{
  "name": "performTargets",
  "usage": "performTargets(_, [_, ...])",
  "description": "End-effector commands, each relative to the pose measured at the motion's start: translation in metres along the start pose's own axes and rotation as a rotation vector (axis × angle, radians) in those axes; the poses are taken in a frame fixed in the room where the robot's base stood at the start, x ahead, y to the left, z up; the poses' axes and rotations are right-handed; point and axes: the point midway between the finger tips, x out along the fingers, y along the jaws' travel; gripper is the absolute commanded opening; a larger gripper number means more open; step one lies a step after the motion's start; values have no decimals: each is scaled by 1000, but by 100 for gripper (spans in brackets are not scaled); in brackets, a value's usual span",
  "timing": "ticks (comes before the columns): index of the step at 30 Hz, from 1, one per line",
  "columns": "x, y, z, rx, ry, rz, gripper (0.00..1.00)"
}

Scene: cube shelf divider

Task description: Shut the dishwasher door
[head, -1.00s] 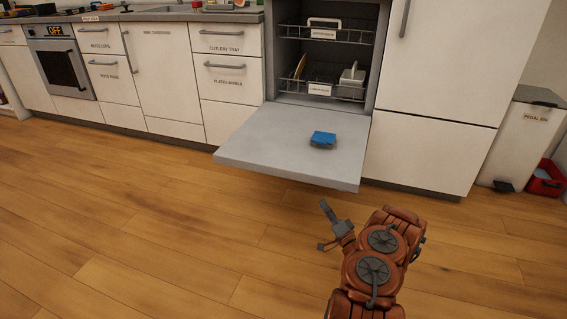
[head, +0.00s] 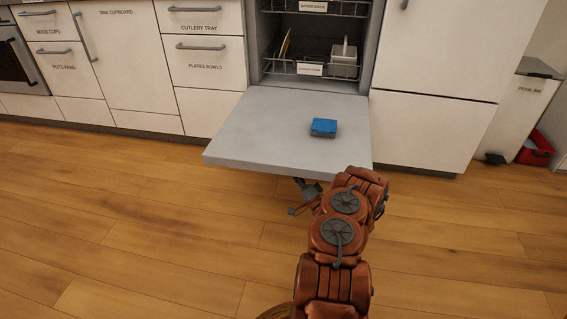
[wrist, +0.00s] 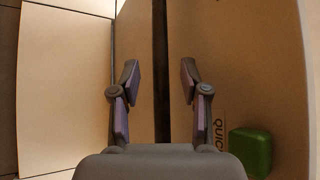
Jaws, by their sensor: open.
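The dishwasher (head: 316,80) stands open, its grey door (head: 250,130) folded down flat like a shelf above the floor. A blue sponge-like block (head: 323,127) lies on the door, right of its middle. My gripper (head: 303,194) is low at the door's front edge, and the edge hides part of it, so it seems to be under the door. I cannot tell whether it touches the door. In the wrist view my gripper (wrist: 160,78) is open, with nothing between its fingers.
Two racks with dishes, the lower one (head: 310,68) labelled, are inside the dishwasher. White cabinets flank it. A pedal bin (head: 524,105) and red tub (head: 537,149) stand at right. The wrist view shows brownish panels and a green block (wrist: 250,151). The wooden floor (head: 150,220) is clear.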

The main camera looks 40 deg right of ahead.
Motion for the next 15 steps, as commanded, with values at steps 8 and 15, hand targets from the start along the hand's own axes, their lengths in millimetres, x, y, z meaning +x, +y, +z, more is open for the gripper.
performTargets(8, [37, 1, 3, 0, -3, -4, 45])
performTargets(15, [54, -1, 3, 1, -3, -5, 45])
